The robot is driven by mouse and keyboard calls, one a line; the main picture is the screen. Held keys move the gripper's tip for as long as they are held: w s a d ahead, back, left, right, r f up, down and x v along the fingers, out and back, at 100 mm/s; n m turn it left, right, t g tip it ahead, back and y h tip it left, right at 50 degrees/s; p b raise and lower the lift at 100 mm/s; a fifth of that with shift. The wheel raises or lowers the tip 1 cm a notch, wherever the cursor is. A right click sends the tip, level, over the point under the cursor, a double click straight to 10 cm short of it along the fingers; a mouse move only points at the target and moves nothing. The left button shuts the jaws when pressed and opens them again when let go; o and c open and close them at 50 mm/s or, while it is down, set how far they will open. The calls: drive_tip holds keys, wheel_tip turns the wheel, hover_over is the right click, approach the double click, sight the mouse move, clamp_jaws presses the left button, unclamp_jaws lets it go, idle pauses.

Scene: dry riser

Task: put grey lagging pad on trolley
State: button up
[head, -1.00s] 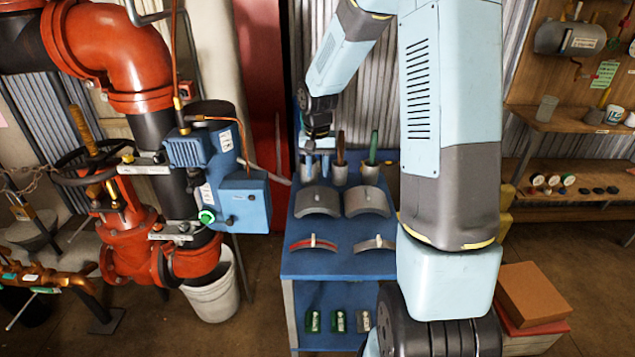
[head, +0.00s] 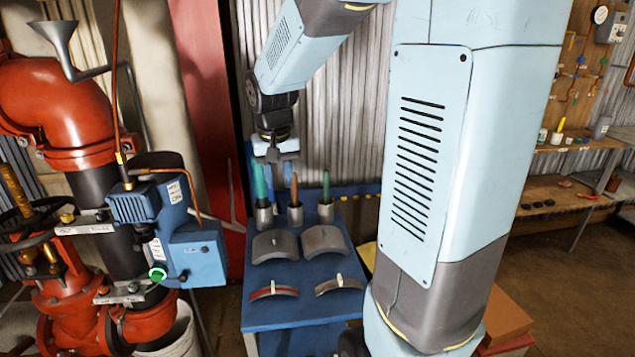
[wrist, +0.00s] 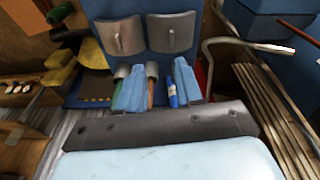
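Two broad curved grey pads lie side by side on the top of the blue trolley, a left one (head: 275,245) and a right one (head: 325,240). Both also show in the wrist view, left (wrist: 121,36) and right (wrist: 172,32). I cannot tell which is the task's pad. The blue trolley (head: 318,280) stands in the middle of the head view. My gripper (head: 274,172) is over its back edge, near the cups and behind the pads. In the wrist view its two light-blue fingers (wrist: 159,94) are apart, and nothing appears clamped between them.
Metal cups (head: 295,216) with green and brown handles stand behind the pads. A red-edged arch (head: 273,291) and a grey arch (head: 339,286) lie at the front. Red pipework and a blue box (head: 190,262) flank the left. Brown boxes (head: 505,322) sit at right.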

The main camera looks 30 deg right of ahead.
drive_tip(key=s+r+n+t, duration=0.1)
drive_tip(key=s+r, duration=0.3)
drive_tip(key=s, duration=0.6)
drive_tip(key=s+r+n+t, duration=0.1)
drive_tip(key=s+r+t, duration=0.1)
drive_tip(key=s, duration=0.8)
drive_tip(key=shift+r+t+y, duration=0.4)
drive_tip(key=shift+r, duration=0.5)
